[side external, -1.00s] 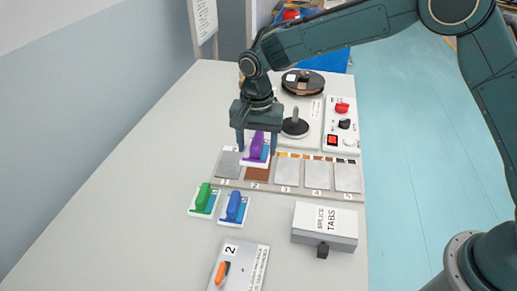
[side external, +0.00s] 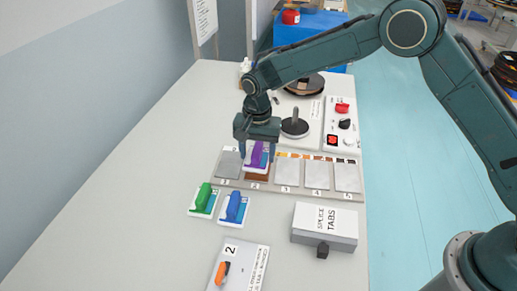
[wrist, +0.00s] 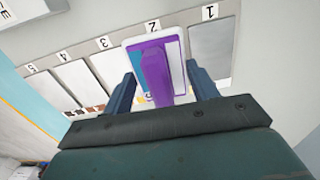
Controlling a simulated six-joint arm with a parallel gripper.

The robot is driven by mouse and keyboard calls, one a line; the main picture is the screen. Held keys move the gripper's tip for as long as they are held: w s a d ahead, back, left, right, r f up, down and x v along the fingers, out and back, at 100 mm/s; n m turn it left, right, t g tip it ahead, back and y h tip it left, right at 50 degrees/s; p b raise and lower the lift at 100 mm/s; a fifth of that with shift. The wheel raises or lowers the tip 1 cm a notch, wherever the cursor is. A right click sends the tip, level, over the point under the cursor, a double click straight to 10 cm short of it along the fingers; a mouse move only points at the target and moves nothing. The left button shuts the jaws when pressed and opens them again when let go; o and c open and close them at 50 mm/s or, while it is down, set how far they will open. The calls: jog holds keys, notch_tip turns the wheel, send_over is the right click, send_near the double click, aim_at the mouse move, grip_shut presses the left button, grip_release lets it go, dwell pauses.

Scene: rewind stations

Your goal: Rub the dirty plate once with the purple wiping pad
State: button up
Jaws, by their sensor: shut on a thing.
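The purple wiping pad (side external: 257,155) has a purple handle on a white and blue base. My gripper (side external: 257,146) is shut on its handle, with one finger on each side. The dirty plate (side external: 257,178) is brown and lies at place 2 of the plate row. The pad is over it and hides most of it; only a brown strip shows at the near edge. In the wrist view the pad (wrist: 155,70) covers place 2, beside grey plate 1. I cannot tell whether the pad touches the plate.
Grey plates (side external: 317,175) lie along the same strip on both sides. A green pad (side external: 204,198) and a blue pad (side external: 235,207) stand in front. The table's left side is clear.

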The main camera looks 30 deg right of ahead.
jog(key=shift+f, duration=2)
jog(key=shift+w+d+f, duration=0.35)
jog(key=shift+w+f, duration=0.1)
jog(key=shift+f, duration=0.1)
jog(key=shift+c, duration=0.3)
jog(key=shift+w+d, duration=1.3)
jog(key=shift+w, duration=0.2)
jog(key=shift+s+a, duration=1.6)
jog(key=shift+s, duration=0.3)
jog(key=shift+w+d, duration=1.55)
jog(key=shift+w, duration=0.25)
jog(key=shift+w+d+r, duration=0.1)
jog(key=shift+w+r, duration=0.05)
jog(key=shift+w, duration=0.05)
notch_tip(320, 180, up, 8)
jog(key=shift+s, duration=0.1)
